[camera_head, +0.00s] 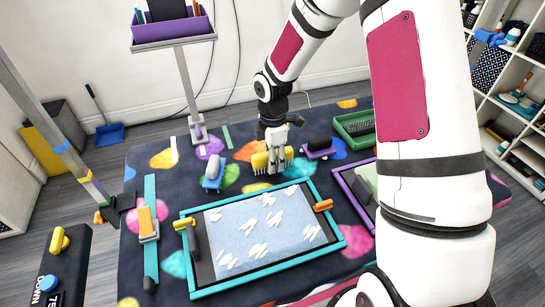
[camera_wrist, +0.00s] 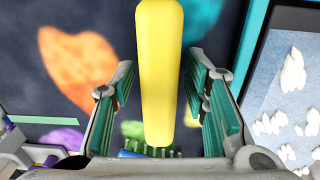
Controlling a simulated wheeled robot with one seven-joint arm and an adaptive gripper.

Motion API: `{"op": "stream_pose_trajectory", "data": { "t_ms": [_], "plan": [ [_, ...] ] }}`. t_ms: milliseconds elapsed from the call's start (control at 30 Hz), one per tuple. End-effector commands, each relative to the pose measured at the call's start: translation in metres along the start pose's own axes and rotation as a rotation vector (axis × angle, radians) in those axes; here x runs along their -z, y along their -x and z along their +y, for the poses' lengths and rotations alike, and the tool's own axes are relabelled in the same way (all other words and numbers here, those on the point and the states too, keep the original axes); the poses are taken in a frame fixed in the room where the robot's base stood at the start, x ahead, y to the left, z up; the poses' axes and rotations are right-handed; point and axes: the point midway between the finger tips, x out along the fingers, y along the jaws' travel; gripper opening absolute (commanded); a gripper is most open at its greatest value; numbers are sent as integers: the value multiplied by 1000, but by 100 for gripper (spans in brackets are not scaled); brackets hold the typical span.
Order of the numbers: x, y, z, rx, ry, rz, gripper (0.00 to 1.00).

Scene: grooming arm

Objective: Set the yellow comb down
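The yellow comb (camera_head: 259,162) is near the middle of the patterned mat, just beyond the teal-framed tray, with its teeth pointing down. In the wrist view, its long yellow back (camera_wrist: 159,70) runs up the picture between the teal finger pads. I cannot tell whether the teeth touch the mat, as the fingers hide part of the comb.
A blue brush (camera_head: 213,175) lies left of the comb. A dark purple-handled brush (camera_head: 318,148) lies to the right. The teal tray (camera_head: 188,250) is in front. A green crate (camera_head: 345,122) and purple tray (camera_head: 345,185) are at right. A stand post (camera_head: 188,85) rises behind.

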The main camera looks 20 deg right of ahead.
Motion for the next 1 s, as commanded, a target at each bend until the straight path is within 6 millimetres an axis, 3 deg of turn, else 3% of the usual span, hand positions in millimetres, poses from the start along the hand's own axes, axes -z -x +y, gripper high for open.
{"op": "stream_pose_trajectory", "data": {
  "t_ms": [367, 800, 1000],
  "plan": [
    [0, 9, 1, -3, -2, 0, 42],
    [0, 92, 0, -4, -2, 0, 42],
    [0, 117, 0, -3, 0, 0, 42]
  ]
}}
